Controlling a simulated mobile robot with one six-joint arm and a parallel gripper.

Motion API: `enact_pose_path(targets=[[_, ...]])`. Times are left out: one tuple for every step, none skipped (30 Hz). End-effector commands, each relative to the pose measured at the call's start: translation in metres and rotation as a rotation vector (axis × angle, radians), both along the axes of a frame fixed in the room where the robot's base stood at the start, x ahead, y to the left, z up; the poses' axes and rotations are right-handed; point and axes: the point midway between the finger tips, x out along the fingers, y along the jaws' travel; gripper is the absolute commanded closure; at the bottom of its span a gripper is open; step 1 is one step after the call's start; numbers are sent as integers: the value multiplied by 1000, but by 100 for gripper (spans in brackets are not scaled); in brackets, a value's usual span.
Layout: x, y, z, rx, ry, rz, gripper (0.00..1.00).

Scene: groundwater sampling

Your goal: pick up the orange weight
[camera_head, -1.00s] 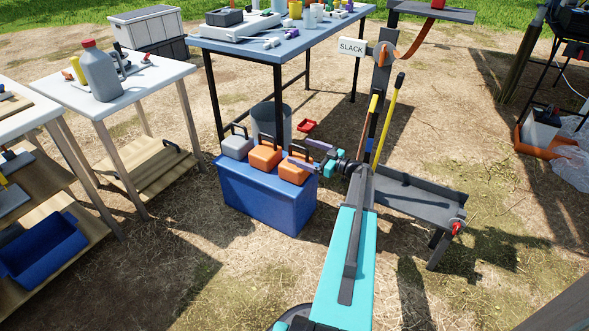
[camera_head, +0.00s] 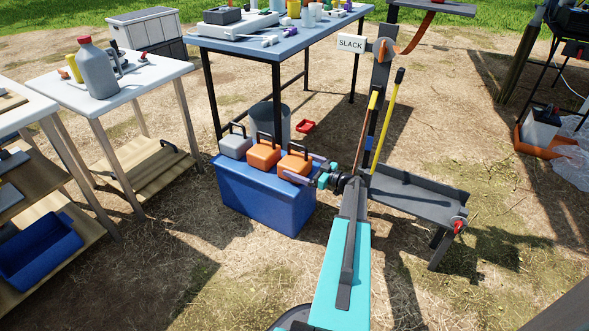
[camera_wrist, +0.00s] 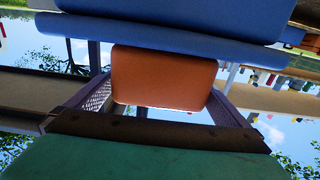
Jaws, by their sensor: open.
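Two orange weights with dark handles, a middle one (camera_head: 263,156) and a right one (camera_head: 291,163), stand on the blue box (camera_head: 262,197) in the head view, beside a grey weight (camera_head: 235,146). My gripper (camera_head: 304,167) is at the right orange weight, its jaws open. In the wrist view, which appears upside down, an orange weight (camera_wrist: 163,78) lies between the two purple fingers of my gripper (camera_wrist: 160,88), with the blue box (camera_wrist: 170,30) above it in the picture. I cannot tell whether either finger touches the weight.
A grey trough (camera_head: 412,196) on a post stands just right of my arm, with yellow-handled poles (camera_head: 388,118) above it. A blue-topped table (camera_head: 270,43) and a grey bucket (camera_head: 271,118) are behind the box. Open ground lies in front of the box.

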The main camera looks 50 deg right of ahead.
Motion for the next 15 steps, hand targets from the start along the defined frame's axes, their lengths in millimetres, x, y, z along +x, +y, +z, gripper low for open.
enact_pose_path(targets=[[4,1,-1,0,0,0,0],[6,1,-1,1,0,0,0],[7,2,-1,1,1,-1,0],[8,2,0,1,1,-1,0],[8,2,0,1,1,-1,0],[8,2,0,1,1,-1,0],[8,2,0,1,1,-1,0],[8,2,0,1,1,-1,0],[8,2,0,1,1,-1,0],[8,2,0,1,1,-1,0],[8,2,0,1,1,-1,0],[8,2,0,1,1,-1,0],[8,2,0,1,1,-1,0],[9,2,0,1,1,0,0],[10,3,0,1,1,0,0]])
